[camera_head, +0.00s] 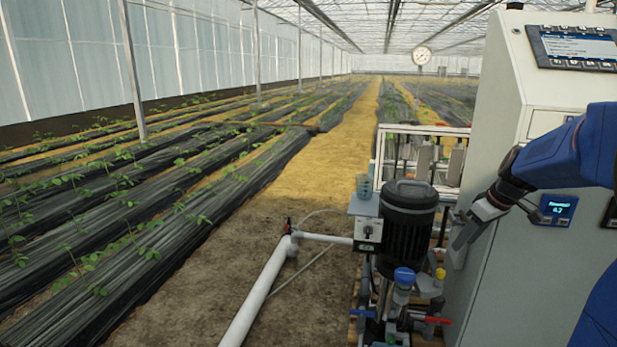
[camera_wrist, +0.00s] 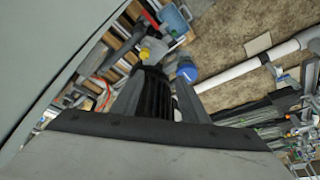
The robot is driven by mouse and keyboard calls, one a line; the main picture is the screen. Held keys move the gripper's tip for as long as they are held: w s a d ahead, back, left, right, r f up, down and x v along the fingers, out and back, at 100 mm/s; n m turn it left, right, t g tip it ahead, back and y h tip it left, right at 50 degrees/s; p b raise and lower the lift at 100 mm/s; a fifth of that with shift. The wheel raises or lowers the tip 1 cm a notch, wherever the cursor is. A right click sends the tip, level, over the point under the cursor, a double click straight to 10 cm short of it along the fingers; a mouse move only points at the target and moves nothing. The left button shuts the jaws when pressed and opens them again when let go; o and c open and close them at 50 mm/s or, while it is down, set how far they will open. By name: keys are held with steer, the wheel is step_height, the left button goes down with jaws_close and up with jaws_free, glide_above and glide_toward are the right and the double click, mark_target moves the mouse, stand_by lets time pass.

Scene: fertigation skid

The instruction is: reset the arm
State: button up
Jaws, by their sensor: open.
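My arm is blue and reaches in from the right edge of the head view, bent across the front of the grey cabinet (camera_head: 500,150). My gripper (camera_head: 459,248) hangs at its end, pointing down and left, just right of the black pump motor (camera_head: 408,225) and close to the cabinet's side. In the wrist view my gripper (camera_wrist: 158,78) shows two grey fingers spread apart. I see nothing held between them. Beyond them lie a blue cap (camera_wrist: 187,72) and a yellow cap (camera_wrist: 144,54) of the pump skid.
A white pipe (camera_head: 262,290) runs from the skid to the lower left. A small control box (camera_head: 368,234) sits left of the motor. A lit display (camera_head: 557,210) is on the cabinet below my arm. The soil path (camera_head: 215,255) on the left is open beside the plant rows.

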steer(key=s+a+r+m+h, duration=0.1)
steer(key=s+a+r+m, duration=0.15)
steer(key=s+a, duration=1.25)
steer(key=s+a+f+m, duration=0.1)
steer(key=s+f, duration=0.1)
steer(key=s, duration=0.6)
steer(key=s+a+f+m+h, duration=0.1)
steer(key=s+a+f, duration=0.1)
steer(key=s, duration=0.6)
steer(key=shift+f+m+t, duration=0.35)
steer(key=shift+f+t, duration=0.05)
steer(key=shift+f, duration=0.2)
steer(key=shift+o, duration=0.4)
steer(key=shift+w, duration=0.15)
